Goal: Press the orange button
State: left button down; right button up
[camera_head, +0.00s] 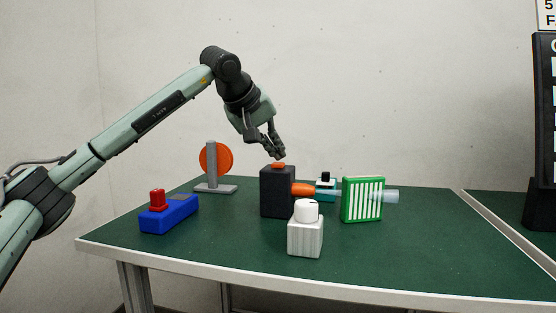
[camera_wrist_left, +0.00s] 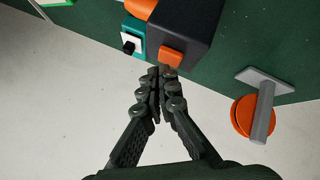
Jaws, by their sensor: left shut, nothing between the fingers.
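The orange button (camera_head: 279,165) sits on top of a dark grey box (camera_head: 277,193) near the middle of the green table. It also shows in the left wrist view as an orange block (camera_wrist_left: 171,57) on the dark box (camera_wrist_left: 188,22). My left gripper (camera_head: 280,155) is shut and empty, pointing down just above the button. In the left wrist view its fingertips (camera_wrist_left: 161,70) appear right by the button's edge. I cannot tell whether they touch it. My right gripper is in neither view.
Around the box on the green table (camera_head: 390,263) stand an orange disc on a grey stand (camera_head: 215,160), a blue box with a red switch (camera_head: 170,213), a white box with a knob (camera_head: 306,235), a teal device (camera_head: 326,190) and a green striped block (camera_head: 362,199). The front right is clear.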

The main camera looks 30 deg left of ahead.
aim_at(276, 164)
pick_arm(q)
jog(key=shift+r, duration=0.35)
notch_tip(276, 164, up, 5)
jog(key=p, duration=0.5)
dwell(0.8)
